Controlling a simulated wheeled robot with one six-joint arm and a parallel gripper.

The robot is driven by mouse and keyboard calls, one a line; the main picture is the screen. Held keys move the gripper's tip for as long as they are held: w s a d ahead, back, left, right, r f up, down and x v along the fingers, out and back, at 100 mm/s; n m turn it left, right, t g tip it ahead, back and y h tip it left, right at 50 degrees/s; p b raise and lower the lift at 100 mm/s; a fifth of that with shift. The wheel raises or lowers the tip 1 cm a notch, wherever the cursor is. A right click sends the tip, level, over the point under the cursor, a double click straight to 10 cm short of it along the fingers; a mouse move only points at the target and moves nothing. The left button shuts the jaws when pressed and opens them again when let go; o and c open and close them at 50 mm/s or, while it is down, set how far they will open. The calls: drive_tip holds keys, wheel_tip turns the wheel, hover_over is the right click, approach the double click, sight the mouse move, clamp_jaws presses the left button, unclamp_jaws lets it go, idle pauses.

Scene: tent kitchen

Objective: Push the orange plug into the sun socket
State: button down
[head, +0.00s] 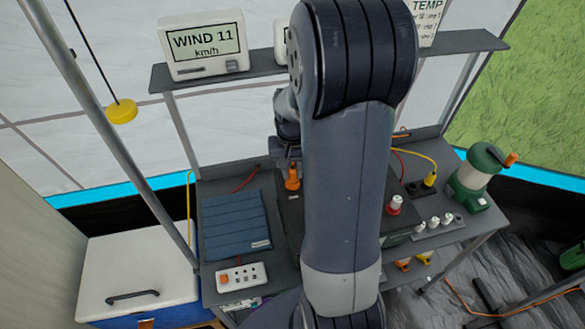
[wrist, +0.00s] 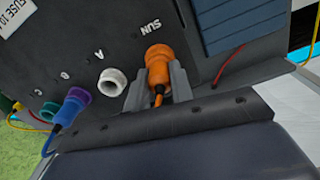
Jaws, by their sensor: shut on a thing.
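The orange plug (wrist: 158,56) is between the jaws of my gripper (wrist: 159,75), which is shut on it in the wrist view. Its orange cord (wrist: 158,98) runs back between the jaws. The plug's front end is at the dark panel (wrist: 120,40), beside the upside-down SUN label (wrist: 152,25). The sun socket itself is hidden behind the plug, and I cannot tell how deep the plug sits. In the head view the orange plug (head: 292,182) shows below my wrist, left of my arm.
My arm hides the middle.

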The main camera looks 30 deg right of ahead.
drive_tip(key=shift+f, duration=0.15)
drive_tip(key=c, duration=1.2)
unclamp_jaws()
drive_tip(key=shift+o, duration=0.2)
wheel_tip(320, 180, up, 11)
drive_tip(key=shift+f, duration=0.1)
